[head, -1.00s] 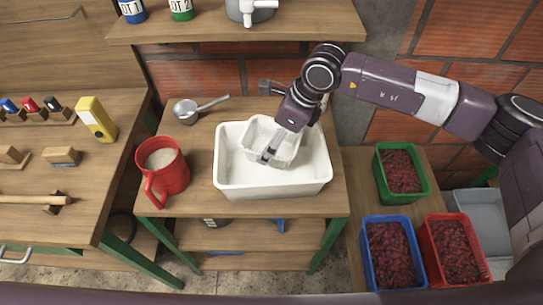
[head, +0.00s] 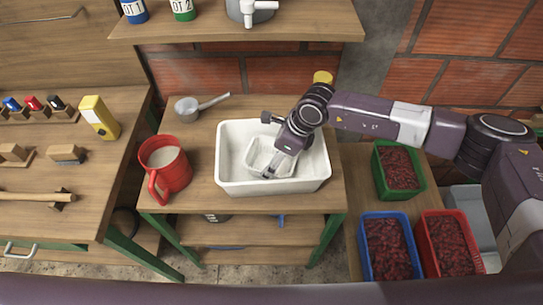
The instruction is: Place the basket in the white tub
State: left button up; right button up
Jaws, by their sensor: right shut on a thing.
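The white tub (head: 318,179) stands on the wooden table in the middle of the head view. A small white basket (head: 256,156) is inside the tub, low and near its middle. My right gripper (head: 277,167) reaches into the tub from the upper right and is shut on the basket. The gripper hides part of the basket's right side. I cannot tell whether the basket touches the tub's floor. My left gripper is not in view.
A red jug (head: 167,168) with pale contents stands left of the tub, and a metal ladle (head: 200,107) lies behind it. Green, blue (head: 390,247) and red crates of dark red stuff stand at the lower right. A shelf (head: 240,29) runs above the table.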

jog(key=o, duration=1.2)
jog(key=shift+f, duration=0.1)
jog(key=shift+c, duration=0.2)
jog(key=shift+r+p, duration=0.25)
jog(key=shift+p, duration=0.05)
jog(key=shift+d+r, duration=0.15)
jog(key=shift+r, duration=0.15)
jog(key=b+v, duration=0.2)
jog(key=v, duration=0.9)
jog(key=shift+b, duration=0.4)
